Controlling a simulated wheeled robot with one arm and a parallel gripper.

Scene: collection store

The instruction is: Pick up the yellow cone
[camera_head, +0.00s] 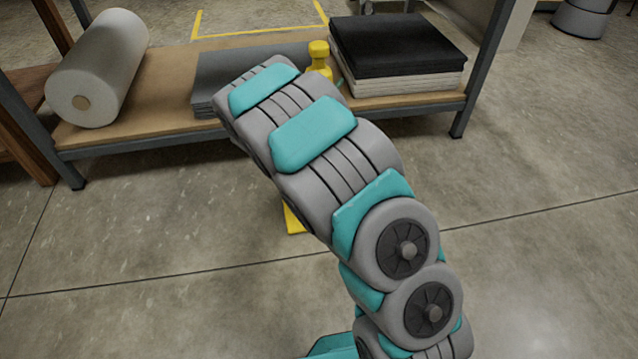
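A small flat yellow patch (293,220) shows on the concrete floor in the head view, just left of my arm's middle. It looks like the base corner of the yellow cone, but my arm hides the rest, so I cannot tell its full shape or whether it is upright. My arm reaches from the bottom right up to the shelf's front edge, its far links bending over. My gripper is hidden behind these links, so its fingers and any hold on the cone cannot be seen.
A low shelf (168,85) stands behind, carrying a white roll (105,65), grey sheets (205,88), a yellow bottle-like item (319,57) and a black-topped stack (395,45). A grey shelf post (485,70) stands right. Open floor lies left and right of my arm.

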